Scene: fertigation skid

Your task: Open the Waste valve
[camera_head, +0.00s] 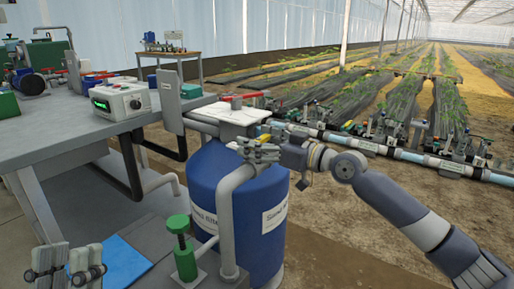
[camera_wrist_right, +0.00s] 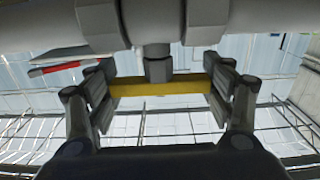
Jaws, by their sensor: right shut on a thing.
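A yellow valve handle (camera_wrist_right: 160,87) spans between the fingers of my right gripper (camera_wrist_right: 160,95) in the right wrist view, below a grey pipe (camera_wrist_right: 205,15) and its stem. In the head view my right gripper (camera_head: 258,150) is at the pipework on top of the blue filter tank (camera_head: 222,205), with a bit of the yellow handle (camera_head: 264,138) showing. The gripper is shut on this handle. I cannot read a label that marks it as the Waste valve. My left gripper (camera_head: 68,264) is at the lower left, its fingers apart and empty.
A red-handled valve (camera_head: 236,99) sits behind on the tank top. A grey bench (camera_head: 60,135) with a control box (camera_head: 122,100) is at the left. Pipes with valves run along the ground at the right.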

